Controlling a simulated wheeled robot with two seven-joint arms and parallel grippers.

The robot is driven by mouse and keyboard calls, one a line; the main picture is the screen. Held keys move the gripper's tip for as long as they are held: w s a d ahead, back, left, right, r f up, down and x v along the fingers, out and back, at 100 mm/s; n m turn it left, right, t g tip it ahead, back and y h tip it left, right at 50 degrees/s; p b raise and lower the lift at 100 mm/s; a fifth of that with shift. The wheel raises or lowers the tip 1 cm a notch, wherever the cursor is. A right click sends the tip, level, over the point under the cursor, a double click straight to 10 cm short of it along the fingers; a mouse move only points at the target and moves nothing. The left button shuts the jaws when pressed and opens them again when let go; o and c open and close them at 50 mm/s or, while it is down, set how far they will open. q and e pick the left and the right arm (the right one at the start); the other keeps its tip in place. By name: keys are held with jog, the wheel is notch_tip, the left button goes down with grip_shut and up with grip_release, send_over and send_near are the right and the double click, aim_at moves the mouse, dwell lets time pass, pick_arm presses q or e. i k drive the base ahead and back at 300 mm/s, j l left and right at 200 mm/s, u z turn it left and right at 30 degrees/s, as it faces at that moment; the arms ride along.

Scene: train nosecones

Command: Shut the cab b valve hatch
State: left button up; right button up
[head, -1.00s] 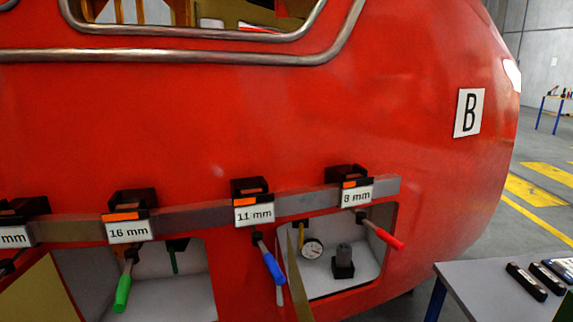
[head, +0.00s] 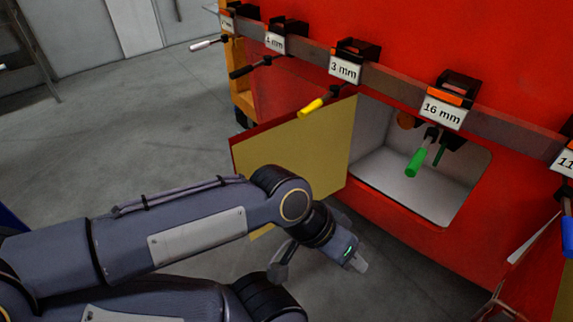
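A hatch door (head: 300,150) with a yellowish inner face stands swung open on the red cab side, left of its compartment (head: 395,185). The compartment is pale inside, with a round brown part (head: 406,119) near its top. I see no label naming this hatch. My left gripper (head: 359,262) is in front of and below the door's right end, apart from it, pointing right and down. Its fingertips are small and seen edge-on, so I cannot tell whether they are open. My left forearm covers the door's lower edge. My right gripper is out of view.
A rail (head: 395,84) with size-labelled holders runs above the opening. Yellow (head: 312,108) and green (head: 418,163) handled tools hang from it near the door and opening. Another open hatch panel (head: 530,268) shows at lower right. The floor at left is clear.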

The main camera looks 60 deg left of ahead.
aim_at(316, 148)
jog(key=k+j, duration=0.1)
jog(key=j, duration=0.35)
jog(key=k+j+z, duration=0.1)
jog(key=j, duration=0.3)
jog(key=k+j, duration=0.15)
jog(key=j, duration=0.25)
jog(key=k+j+z, duration=0.1)
jog(key=j, duration=0.35)
jog(key=k+j, duration=0.15)
jog(key=j, duration=0.25)
jog(key=k+j+z, duration=0.1)
jog(key=j, duration=0.3)
jog(key=k+j, duration=0.2)
jog(key=j, duration=0.2)
jog(key=k+j+z, duration=0.1)
jog(key=j, duration=0.3)
jog(key=i+z, duration=0.1)
